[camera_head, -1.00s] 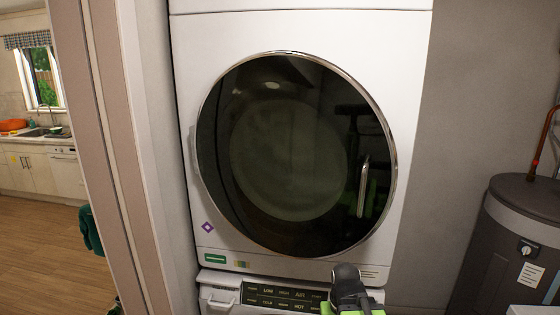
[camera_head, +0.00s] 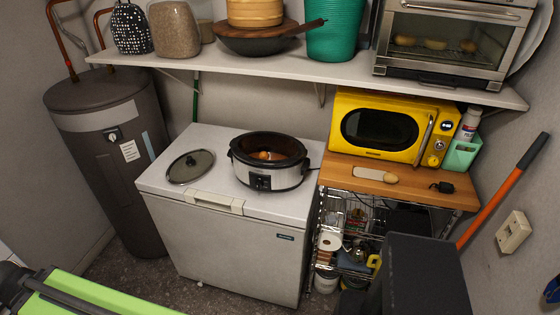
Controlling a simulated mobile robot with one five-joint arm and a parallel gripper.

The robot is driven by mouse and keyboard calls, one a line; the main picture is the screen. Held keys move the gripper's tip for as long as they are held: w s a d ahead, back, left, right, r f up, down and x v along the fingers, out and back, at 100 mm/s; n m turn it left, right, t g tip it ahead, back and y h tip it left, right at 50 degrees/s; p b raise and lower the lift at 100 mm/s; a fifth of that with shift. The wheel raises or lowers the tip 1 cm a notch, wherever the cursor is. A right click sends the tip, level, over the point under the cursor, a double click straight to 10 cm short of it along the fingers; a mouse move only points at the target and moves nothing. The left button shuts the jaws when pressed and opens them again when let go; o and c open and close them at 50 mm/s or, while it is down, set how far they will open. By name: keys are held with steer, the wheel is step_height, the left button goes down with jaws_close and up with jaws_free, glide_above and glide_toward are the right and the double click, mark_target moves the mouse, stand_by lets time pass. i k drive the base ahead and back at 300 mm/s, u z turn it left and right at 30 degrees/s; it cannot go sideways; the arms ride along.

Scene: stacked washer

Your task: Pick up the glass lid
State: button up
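The glass lid (camera_head: 190,166) lies flat on the white top of a chest freezer (camera_head: 222,236), near its left side. It is round, with dark glass, a pale rim and a small knob in the middle. A slow cooker (camera_head: 268,163) with a black pot and silver body stands to its right, uncovered, with food inside. My gripper's fingers do not show in the current view. Parts of my own body show at the lower left and lower right. The lid is apart from them and nothing covers it.
A grey water heater (camera_head: 112,165) stands left of the freezer. A shelf (camera_head: 310,73) with pots, vases and a toaster oven hangs above. A yellow microwave (camera_head: 382,127) sits on a wooden-topped rack to the right. An orange-handled tool (camera_head: 495,205) leans at the right wall.

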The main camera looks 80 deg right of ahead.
mark_target(192, 166)
steer(key=u, duration=0.7)
steer(key=k, duration=0.1)
steer(key=z, duration=2.8)
steer(key=k, duration=0.85)
steer(key=u, duration=0.2)
steer(key=i, duration=0.85)
steer(key=z, duration=0.05)
